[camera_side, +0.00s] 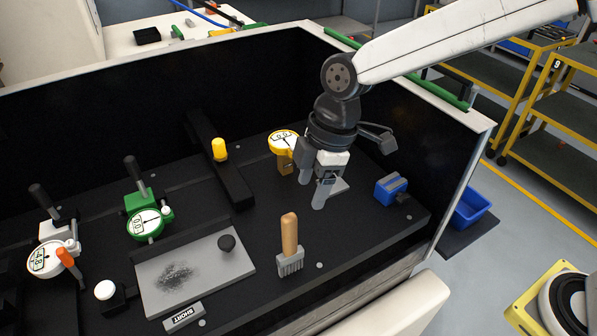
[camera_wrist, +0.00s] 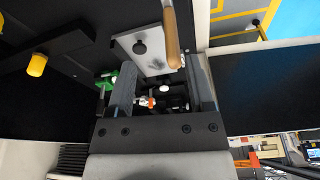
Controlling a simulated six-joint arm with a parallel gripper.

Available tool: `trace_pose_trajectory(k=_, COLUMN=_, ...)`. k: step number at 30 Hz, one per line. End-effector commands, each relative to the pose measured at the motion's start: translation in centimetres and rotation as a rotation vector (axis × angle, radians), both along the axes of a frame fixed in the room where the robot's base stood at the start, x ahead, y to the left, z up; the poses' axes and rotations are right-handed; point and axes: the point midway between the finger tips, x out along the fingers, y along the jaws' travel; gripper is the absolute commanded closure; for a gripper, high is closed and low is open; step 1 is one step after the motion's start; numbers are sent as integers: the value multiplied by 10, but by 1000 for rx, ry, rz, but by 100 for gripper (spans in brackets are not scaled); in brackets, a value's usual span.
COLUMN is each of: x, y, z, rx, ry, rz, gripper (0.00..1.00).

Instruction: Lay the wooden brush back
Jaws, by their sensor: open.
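The wooden brush (camera_side: 290,236) has a tan handle and a grey bristle head. It stands upright, bristles down, on the black bench to the right of the grey plate (camera_side: 215,255). My gripper (camera_side: 313,186) is open, with two grey fingers pointing down behind and slightly right of the brush, apart from it. In the wrist view the brush handle (camera_wrist: 171,40) shows beyond the fingertips of my gripper (camera_wrist: 163,72), near the right finger. Nothing shows held between the fingers. The bristles are not clear in the wrist view.
The plate carries dark powder and a black knob (camera_side: 227,243). A "SHORT" block (camera_side: 183,317) lies in front. Green (camera_side: 146,222), white (camera_side: 45,258) and yellow (camera_side: 283,143) dial gauges stand around. A blue block (camera_side: 390,188) sits right. Dark walls enclose the back and right.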

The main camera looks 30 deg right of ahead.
Motion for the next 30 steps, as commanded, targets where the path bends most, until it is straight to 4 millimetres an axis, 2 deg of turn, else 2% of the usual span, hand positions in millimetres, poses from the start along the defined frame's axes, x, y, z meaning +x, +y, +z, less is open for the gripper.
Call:
trace_pose_trajectory(k=1, x=-2, y=12, z=3, rx=6, ry=-2, rz=56, gripper=32)
trace_pose_trajectory(k=3, x=-3, y=23, z=6, rx=14, ry=-4, rz=112, gripper=32)
trace_pose_trajectory(k=6, x=-5, y=31, z=8, rx=19, ry=-4, rz=157, gripper=32)
trace_pose_trajectory(k=12, x=-5, y=33, z=8, rx=20, ry=-5, rz=167, gripper=32)
trace_pose_trajectory(k=21, x=-5, y=38, z=-13, rx=19, ry=-5, rz=165, gripper=32)
trace_pose_trajectory(k=30, x=-6, y=39, z=-18, rx=20, ry=-6, rz=163, gripper=32)
